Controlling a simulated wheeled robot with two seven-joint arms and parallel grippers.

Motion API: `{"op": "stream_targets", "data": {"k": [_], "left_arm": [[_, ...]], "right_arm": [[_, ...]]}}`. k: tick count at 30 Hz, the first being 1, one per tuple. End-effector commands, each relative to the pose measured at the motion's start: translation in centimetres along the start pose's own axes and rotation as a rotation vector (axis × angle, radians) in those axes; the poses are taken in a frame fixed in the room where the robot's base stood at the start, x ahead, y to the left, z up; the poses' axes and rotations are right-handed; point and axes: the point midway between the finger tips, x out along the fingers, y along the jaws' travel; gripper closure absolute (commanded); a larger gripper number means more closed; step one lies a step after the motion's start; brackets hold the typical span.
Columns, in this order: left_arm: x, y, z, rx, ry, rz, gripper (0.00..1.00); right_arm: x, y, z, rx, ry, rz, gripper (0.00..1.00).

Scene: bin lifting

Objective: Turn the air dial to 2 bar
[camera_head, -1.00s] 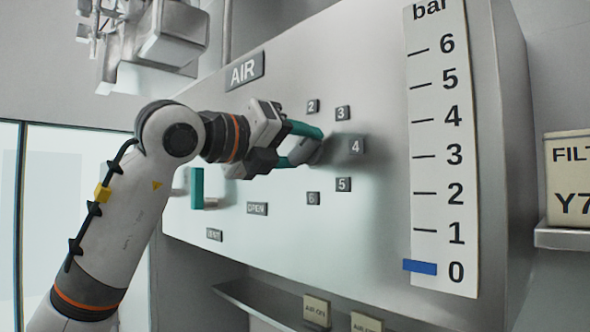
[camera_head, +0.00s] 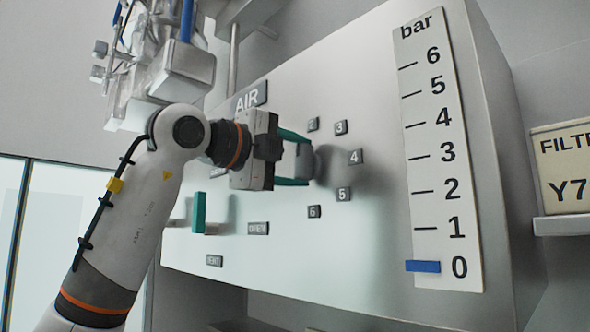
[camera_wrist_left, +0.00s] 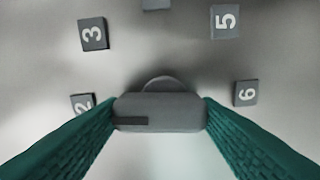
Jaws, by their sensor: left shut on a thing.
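The grey air dial (camera_head: 304,161) is on the pale panel, amid number plates from 2 to 6. My left gripper (camera_head: 300,162) reaches it from the left and is shut on its bar-shaped knob, one teal finger above and one below. In the left wrist view the knob (camera_wrist_left: 160,113) lies between the fingers, with a dark mark near its left end, on the side of plates 2 (camera_wrist_left: 83,103) and 3 (camera_wrist_left: 93,34). The blue marker (camera_head: 423,266) on the bar scale (camera_head: 437,150) stands at 0. My right gripper is out of view.
A teal handle (camera_head: 198,212) sticks out of the panel left of the dial, near the OPEN plate (camera_head: 258,228). Grey equipment (camera_head: 170,75) is at the upper left. A filter sign (camera_head: 565,170) stands at the right.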

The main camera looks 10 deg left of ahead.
Motion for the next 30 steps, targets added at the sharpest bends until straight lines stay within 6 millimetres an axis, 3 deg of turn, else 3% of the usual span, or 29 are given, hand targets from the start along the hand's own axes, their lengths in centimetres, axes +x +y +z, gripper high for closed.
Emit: {"op": "stream_targets", "data": {"k": [23, 24, 27, 30], "left_arm": [[-0.04, 0.07, -0.09, -0.106, 0.001, 0.003, 0.66], [-0.04, 0.06, -0.1, -0.106, 0.001, 0.002, 0.4], [-0.03, 0.05, -0.09, -0.105, 0.001, 0.002, 0.24], [-0.02, 0.03, -0.07, -0.104, 0.001, 0.001, 0.22]], "right_arm": [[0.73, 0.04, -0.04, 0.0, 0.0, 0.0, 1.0], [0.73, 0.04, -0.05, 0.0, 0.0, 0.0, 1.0], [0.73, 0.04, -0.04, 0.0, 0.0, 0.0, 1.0], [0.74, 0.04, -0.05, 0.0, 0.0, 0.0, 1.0]]}}
